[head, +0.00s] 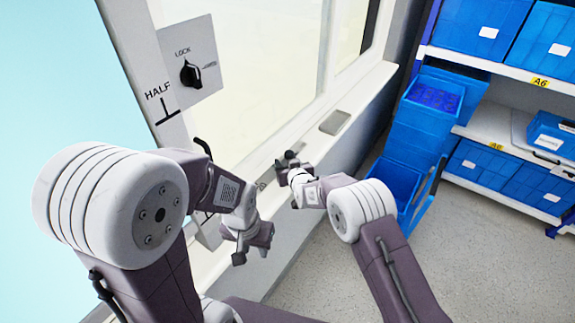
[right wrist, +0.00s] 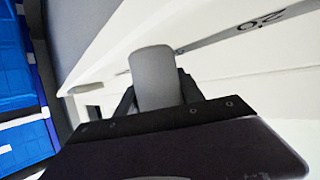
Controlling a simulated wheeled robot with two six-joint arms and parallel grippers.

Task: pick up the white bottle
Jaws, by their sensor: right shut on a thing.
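A pale grey-white, rounded thing, which appears to be the white bottle (right wrist: 153,80), stands between the dark fingers of my right gripper (right wrist: 155,95) in the right wrist view. The gripper is shut on it. In the head view, my right gripper (head: 288,160) is over the light ledge, and I cannot clearly make out the bottle there. My left gripper (head: 252,256) points downward near the ledge, with its two fingers apart and nothing seen between them.
A rotary switch (head: 190,74) sits on a grey plate on the white frame at upper left. The pale ledge (head: 350,98) runs below the window. Blue bins (head: 425,120) stack at right beside a shelf with blue boxes (head: 483,165). Grey floor (head: 480,235) is clear.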

